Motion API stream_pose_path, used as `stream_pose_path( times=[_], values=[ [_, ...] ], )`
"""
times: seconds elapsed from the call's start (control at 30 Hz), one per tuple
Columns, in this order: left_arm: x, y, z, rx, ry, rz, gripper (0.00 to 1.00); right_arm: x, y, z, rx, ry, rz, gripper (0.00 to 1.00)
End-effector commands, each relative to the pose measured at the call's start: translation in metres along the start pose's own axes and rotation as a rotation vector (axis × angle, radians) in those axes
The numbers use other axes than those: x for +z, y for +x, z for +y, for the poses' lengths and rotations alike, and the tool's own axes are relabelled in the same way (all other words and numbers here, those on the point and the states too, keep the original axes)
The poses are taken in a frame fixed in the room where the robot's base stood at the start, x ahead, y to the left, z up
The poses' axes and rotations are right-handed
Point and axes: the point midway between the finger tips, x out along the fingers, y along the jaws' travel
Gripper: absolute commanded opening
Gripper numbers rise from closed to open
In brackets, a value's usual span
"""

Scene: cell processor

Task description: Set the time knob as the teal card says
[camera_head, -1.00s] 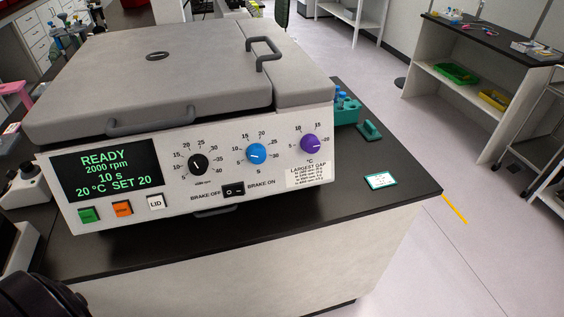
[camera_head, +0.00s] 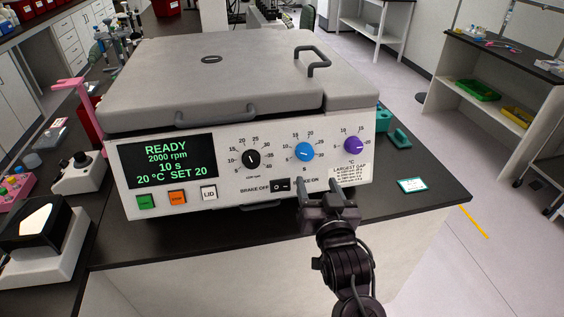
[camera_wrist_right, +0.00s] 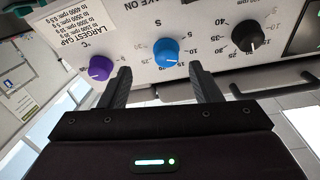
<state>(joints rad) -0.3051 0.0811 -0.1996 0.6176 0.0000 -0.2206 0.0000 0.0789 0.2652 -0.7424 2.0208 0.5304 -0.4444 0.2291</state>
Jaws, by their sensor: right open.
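The centrifuge front panel (camera_head: 200,165) has a blue knob (camera_head: 304,151) marked S, a black rpm knob (camera_head: 251,159) to its left and a purple °C knob (camera_head: 353,145) to its right. The display (camera_head: 166,160) reads READY, 2000 rpm, 10 s, 20 °C SET 20. The teal-edged card (camera_head: 412,185) lies on the bench at the right; its writing is too small to read. My right gripper (camera_head: 320,187) is open and empty, below the blue knob. In the right wrist view the blue knob (camera_wrist_right: 166,52) shows beyond and between the fingertips (camera_wrist_right: 160,76), apart from them.
A brake switch (camera_head: 281,185) sits on the panel just left of my right gripper. The closed lid (camera_head: 230,75) with handles is above. A teal block (camera_head: 400,138) stands to the right, and small lab devices (camera_head: 78,172) stand at the left.

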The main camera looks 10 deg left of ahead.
Motion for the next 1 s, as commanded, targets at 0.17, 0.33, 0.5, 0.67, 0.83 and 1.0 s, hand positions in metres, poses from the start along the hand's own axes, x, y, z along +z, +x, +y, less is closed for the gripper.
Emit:
stream_pose_path(
  times=[0.17, 0.33, 0.5, 0.67, 0.83, 1.0],
  values=[
    [-0.008, -0.005, -0.001, -0.001, 0.0, 0.011, 0.36, -0.017, 0.006, -0.007, -0.014, 0.012, 0.041, 0.57],
    [-0.014, -0.015, -0.001, -0.001, 0.0, 0.018, 0.36, -0.019, 0.033, -0.008, -0.012, 0.01, 0.04, 0.57],
    [-0.014, -0.022, -0.001, 0.0, 0.0, 0.017, 0.36, -0.019, 0.058, -0.008, -0.013, 0.011, 0.039, 0.57],
    [-0.012, -0.026, -0.001, 0.0, 0.0, 0.014, 0.36, -0.018, 0.072, -0.008, -0.015, 0.011, 0.039, 0.57],
    [-0.009, -0.026, 0.0, 0.0, 0.0, 0.009, 0.36, -0.017, 0.076, -0.008, -0.015, 0.012, 0.038, 0.57],
    [-0.007, -0.026, 0.0, 0.001, 0.0, 0.007, 0.36, -0.017, 0.076, -0.008, -0.014, 0.012, 0.038, 0.57]
  ],
)
